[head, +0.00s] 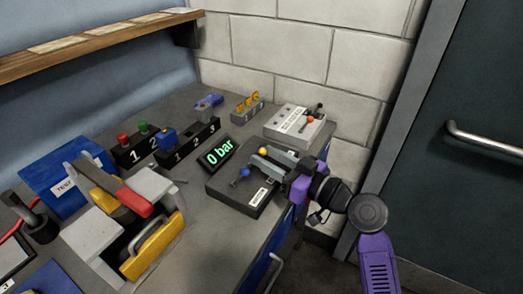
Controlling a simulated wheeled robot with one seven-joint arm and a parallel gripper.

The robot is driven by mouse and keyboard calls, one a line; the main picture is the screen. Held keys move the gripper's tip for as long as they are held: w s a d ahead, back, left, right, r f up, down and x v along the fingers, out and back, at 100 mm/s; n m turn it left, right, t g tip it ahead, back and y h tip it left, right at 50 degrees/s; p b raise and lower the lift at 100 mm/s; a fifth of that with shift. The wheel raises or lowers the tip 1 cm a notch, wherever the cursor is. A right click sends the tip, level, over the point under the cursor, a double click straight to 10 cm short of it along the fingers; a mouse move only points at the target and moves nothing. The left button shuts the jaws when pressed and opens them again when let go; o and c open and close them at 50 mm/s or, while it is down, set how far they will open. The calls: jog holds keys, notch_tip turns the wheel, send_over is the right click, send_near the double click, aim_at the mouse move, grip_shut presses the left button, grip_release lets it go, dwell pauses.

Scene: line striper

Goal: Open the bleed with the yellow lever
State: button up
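A dark grey box (231,198) with a white label sits at the right front of the bench. It carries a lever with a yellow ball knob (263,151) and a lever with a blue knob (243,173). My gripper (260,156) reaches in from the right over this box. Its two grey fingers are apart, with the tips close to the yellow knob. I cannot tell whether they touch it. The fingers hide most of the yellow lever's stem.
A display reading "0 bar" (217,153) stands behind the box. Numbered black blocks (190,146) stand left of the display. A yellow-and-red machine (157,243) fills the front left.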

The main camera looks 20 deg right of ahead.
jog(key=shift+x, duration=1.2)
grip_shut()
dwell(0.6)
